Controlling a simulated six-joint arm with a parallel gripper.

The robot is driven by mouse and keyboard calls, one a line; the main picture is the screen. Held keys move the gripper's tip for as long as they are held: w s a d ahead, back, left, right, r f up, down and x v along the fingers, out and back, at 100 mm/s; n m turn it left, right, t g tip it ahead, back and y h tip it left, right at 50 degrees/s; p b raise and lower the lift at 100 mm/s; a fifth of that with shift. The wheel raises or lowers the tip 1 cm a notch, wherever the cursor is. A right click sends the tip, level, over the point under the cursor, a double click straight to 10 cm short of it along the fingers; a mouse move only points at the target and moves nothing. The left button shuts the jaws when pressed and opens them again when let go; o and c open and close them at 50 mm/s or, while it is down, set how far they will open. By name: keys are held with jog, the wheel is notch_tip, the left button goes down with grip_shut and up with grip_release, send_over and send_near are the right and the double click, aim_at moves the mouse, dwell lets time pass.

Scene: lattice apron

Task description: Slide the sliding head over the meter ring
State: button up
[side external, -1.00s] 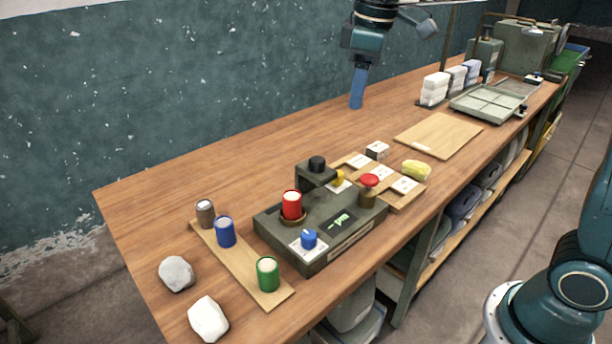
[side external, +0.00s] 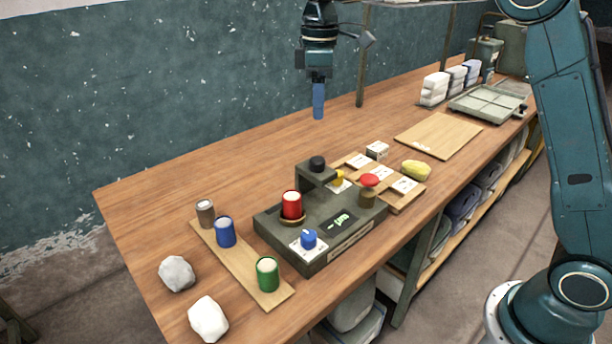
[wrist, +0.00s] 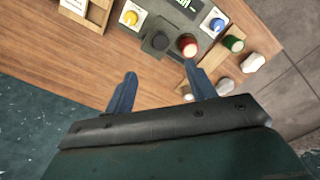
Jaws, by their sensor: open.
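The meter is a grey-green box (side external: 285,252) on the wooden bench. A red cylinder (side external: 291,204) stands upright in its brass meter ring (side external: 293,222). The sliding head (side external: 313,173), a dark block with a black knob (side external: 317,163), sits at the back of the meter, beside the ring and not over it. My gripper (side external: 318,116) is above the bench behind the meter, pointing down. In the wrist view my gripper (wrist: 160,70) is open and empty, with the sliding head (wrist: 155,43) and red cylinder (wrist: 188,45) beyond the fingertips.
A blue knob (side external: 308,239), yellow knob (side external: 338,178) and red button (side external: 370,181) surround the lit display (side external: 340,222). Brown (side external: 205,213), blue (side external: 225,232) and green (side external: 267,274) cylinders stand on a board at left, near two rocks.

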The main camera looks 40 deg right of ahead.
aim_at(317, 159)
notch_tip(317, 159, down, 13)
jog(key=shift+f, duration=0.15)
dwell(0.5)
